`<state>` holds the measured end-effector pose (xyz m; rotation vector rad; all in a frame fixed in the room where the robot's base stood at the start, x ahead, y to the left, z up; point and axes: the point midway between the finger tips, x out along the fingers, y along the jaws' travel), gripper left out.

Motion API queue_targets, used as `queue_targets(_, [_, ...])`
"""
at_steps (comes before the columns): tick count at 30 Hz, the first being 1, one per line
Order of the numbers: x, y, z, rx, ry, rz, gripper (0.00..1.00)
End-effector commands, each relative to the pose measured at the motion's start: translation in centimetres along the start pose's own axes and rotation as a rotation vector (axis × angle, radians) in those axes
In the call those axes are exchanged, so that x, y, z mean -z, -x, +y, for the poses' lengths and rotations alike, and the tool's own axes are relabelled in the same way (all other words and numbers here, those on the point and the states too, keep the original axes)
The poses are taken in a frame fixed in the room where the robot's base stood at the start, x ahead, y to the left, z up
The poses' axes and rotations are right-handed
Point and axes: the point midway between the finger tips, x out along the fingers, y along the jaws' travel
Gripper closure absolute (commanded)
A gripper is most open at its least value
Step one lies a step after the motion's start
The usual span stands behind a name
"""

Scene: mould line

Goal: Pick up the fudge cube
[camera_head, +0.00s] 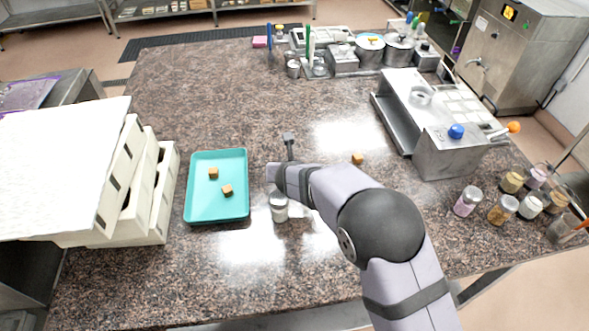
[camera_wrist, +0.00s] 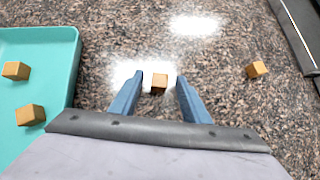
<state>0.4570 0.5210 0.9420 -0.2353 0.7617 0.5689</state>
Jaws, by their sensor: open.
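A brown fudge cube (camera_wrist: 160,84) lies on the speckled counter in the wrist view, framed between the two blue fingers of my gripper (camera_wrist: 160,77). The fingers are open, with a gap on both sides of the cube, and do not touch it; I cannot tell how high they are above it. In the head view my gripper (camera_head: 289,146) is right of the teal tray, and this cube is hidden there. Another cube (camera_head: 358,158) lies on the counter to the right, also in the wrist view (camera_wrist: 257,69). Two more cubes (camera_head: 213,173) (camera_head: 227,190) sit apart in the tray.
The teal tray (camera_head: 217,217) lies left of my gripper, beside stacked white moulds (camera_head: 150,205). A jar (camera_head: 279,210) stands close to my arm. A metal machine (camera_head: 450,155) and several jars (camera_head: 467,201) are at the right. The counter's back left is clear.

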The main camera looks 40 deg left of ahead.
Motion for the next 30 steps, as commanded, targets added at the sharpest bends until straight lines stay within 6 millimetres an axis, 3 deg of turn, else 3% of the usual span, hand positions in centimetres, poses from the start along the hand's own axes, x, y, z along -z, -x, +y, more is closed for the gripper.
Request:
queue_targets(11, [0.01, -0.64, -0.01, 0.000, 0.000, 0.000, 0.58])
queue_targets(16, [0.01, -0.63, -0.01, 0.000, 0.000, 0.000, 0.96])
queue_targets(17, [0.02, -0.63, -0.01, 0.000, 0.000, 0.000, 1.00])
queue_targets(30, [-0.76, 0.10, 0.01, 0.000, -0.001, -0.002, 1.00])
